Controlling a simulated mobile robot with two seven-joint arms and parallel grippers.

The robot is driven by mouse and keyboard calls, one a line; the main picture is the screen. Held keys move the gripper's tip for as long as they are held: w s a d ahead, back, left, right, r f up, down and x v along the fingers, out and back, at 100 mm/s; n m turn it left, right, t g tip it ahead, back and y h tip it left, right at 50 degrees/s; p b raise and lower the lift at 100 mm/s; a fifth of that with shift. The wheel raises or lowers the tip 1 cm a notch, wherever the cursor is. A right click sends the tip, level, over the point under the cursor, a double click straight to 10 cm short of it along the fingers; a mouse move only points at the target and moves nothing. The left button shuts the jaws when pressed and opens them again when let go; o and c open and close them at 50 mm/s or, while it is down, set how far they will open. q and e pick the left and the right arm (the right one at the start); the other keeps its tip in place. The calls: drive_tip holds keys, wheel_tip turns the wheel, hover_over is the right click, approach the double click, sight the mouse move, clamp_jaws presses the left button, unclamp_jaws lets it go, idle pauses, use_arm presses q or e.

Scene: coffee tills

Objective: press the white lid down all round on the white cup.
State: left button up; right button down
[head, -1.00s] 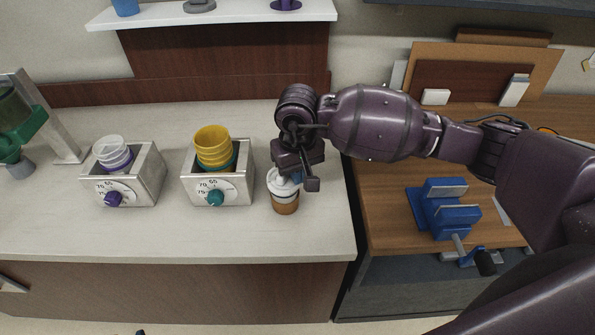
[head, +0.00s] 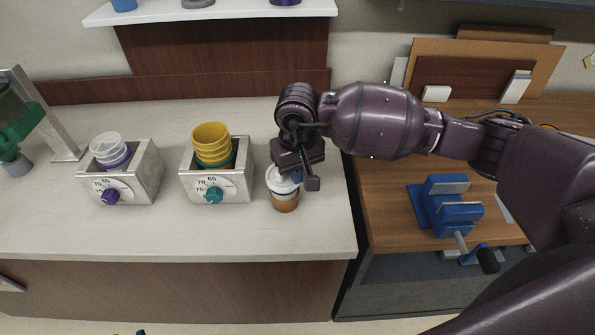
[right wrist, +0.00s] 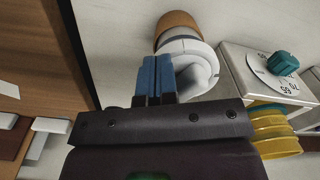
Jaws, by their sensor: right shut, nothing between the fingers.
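The white cup (head: 285,205) with a brown band stands upright on the pale counter, near its right end. The white lid (head: 275,180) is on top of the cup; the gripper covers part of it. In the right wrist view the lid (right wrist: 205,62) shows as a round white disc, with the brown band (right wrist: 176,24) of the cup behind it. My right gripper (head: 298,176) is shut and empty, with its blue fingertips (right wrist: 155,75) at the lid's edge. I cannot tell whether they touch it. My left gripper is not in view.
A steel box with yellow cups (head: 212,145) and a teal dial stands left of the cup. Another steel box with white and purple cups (head: 110,150) stands farther left. A blue vise (head: 445,205) is on the wooden bench at right. The counter front is clear.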

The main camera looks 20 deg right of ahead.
drive_tip(key=shift+r+p, duration=0.55)
drive_tip(key=shift+r, duration=2.25)
